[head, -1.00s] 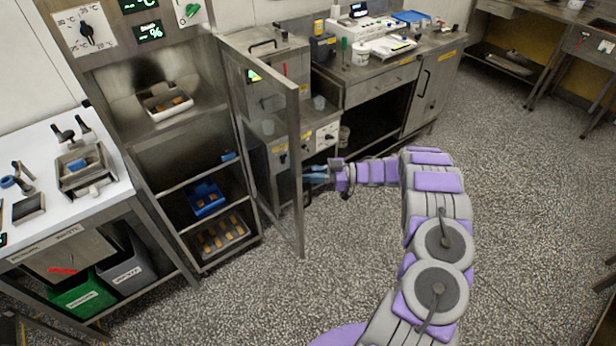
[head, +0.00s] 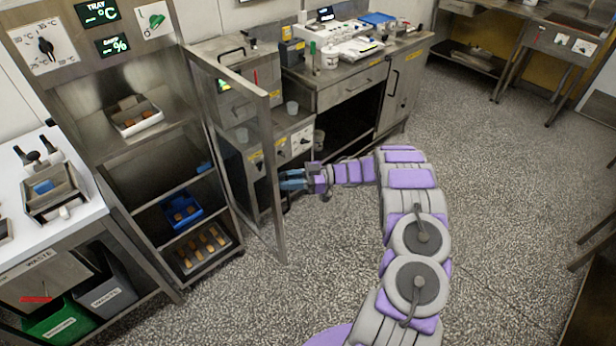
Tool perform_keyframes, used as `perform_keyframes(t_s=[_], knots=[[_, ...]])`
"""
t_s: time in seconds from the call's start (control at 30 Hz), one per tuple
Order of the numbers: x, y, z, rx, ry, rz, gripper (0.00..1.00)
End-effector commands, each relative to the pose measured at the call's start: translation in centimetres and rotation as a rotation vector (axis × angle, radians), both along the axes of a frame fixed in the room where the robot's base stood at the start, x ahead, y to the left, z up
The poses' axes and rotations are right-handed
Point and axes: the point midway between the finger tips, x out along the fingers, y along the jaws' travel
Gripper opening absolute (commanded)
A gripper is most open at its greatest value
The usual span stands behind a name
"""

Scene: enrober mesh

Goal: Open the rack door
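The rack (head: 110,86) is a tall steel cabinet at the left, its front open to view. Its glass door (head: 266,140), framed in steel, stands swung out wide on the right side of the rack. Inside are a white tray (head: 134,116) on the upper shelf, a blue bin (head: 182,212) lower down and a dark tray of several brown pieces (head: 201,249) at the bottom. My gripper (head: 284,180), with blue fingers, is at the door's outer edge, on its right side. I cannot tell whether the fingers touch the door or how far apart they are.
A white-topped bench (head: 60,229) with waste bins below stands left of the rack. A steel counter (head: 345,93) with equipment stands behind the door. The speckled floor (head: 480,200) to the right is clear.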

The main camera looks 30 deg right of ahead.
Motion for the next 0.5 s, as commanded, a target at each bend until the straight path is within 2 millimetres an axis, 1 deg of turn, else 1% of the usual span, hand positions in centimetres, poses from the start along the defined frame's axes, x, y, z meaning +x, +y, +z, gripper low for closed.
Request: perform_keyframes(t_s=[0.17, 0.3, 0.5], knots=[[-1.0, -2.7, 0.1, 0.0, -0.002, -0.007, 0.29], [-2.2, -5.8, -0.1, 0.003, -0.001, -0.007, 0.29], [-3.8, -9.6, -0.2, 0.005, -0.002, -0.005, 0.29]])
